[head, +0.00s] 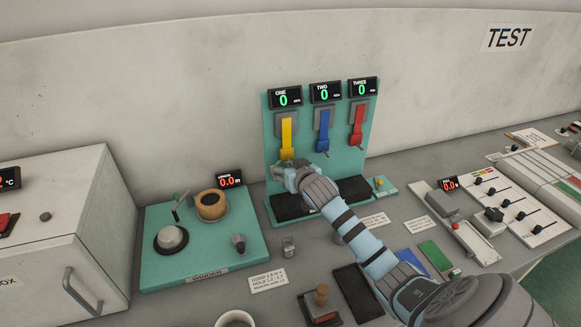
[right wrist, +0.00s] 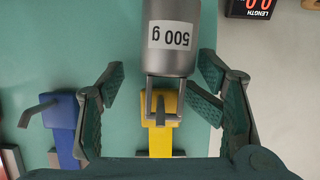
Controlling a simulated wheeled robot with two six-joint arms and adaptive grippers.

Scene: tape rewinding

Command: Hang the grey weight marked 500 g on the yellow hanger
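The grey weight marked 500 g (right wrist: 173,38) shows in the right wrist view, with its wire loop at the yellow hanger (right wrist: 163,138). The loop appears to be around the hanger's hook, though whether it bears the weight I cannot tell. In the head view the yellow hanger (head: 287,135) is on the left of the teal board, and my right gripper (head: 287,168) is at its lower end, hiding the weight there. In the wrist view my right gripper (right wrist: 158,88) has its fingers spread, one on each side of the loop. My left gripper is not in view.
A blue hanger (head: 323,130) and a red hanger (head: 357,124) are beside the yellow one. The display ONE (head: 283,97) reads 0. A teal winder base (head: 205,262) with a tape roll (head: 211,206) stands at left. A small grey object (head: 288,246) is on the bench.

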